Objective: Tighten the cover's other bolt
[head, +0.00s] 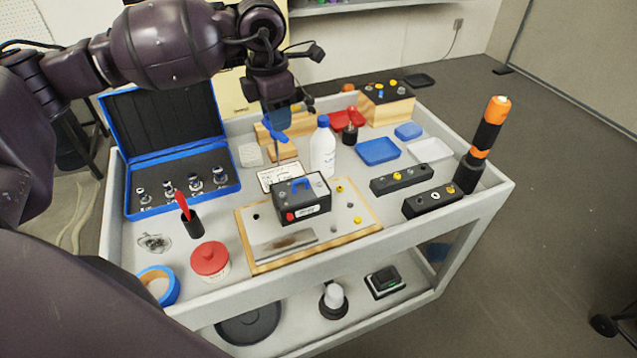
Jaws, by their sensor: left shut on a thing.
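My left gripper (279,112) hangs over the middle of the cart, shut on a blue-handled tool (274,134). The tool's thin shaft points down, with its lower end near the back left of a black box-shaped unit (318,206). I cannot tell if the tip touches anything. The unit has a dark top cover (284,190) with a blue handle piece (300,185) and a red knob on its front. The cover's bolts are too small to make out. The unit stands on a wood-edged metal plate (270,234). My right gripper is not in view.
An open blue case (228,190) with several sockets stands at left. A white bottle (322,150) stands close behind the unit. Black blocks (433,200) and an orange-black power tool (486,130) are at right. A red-lidded jar (209,260) is at front left.

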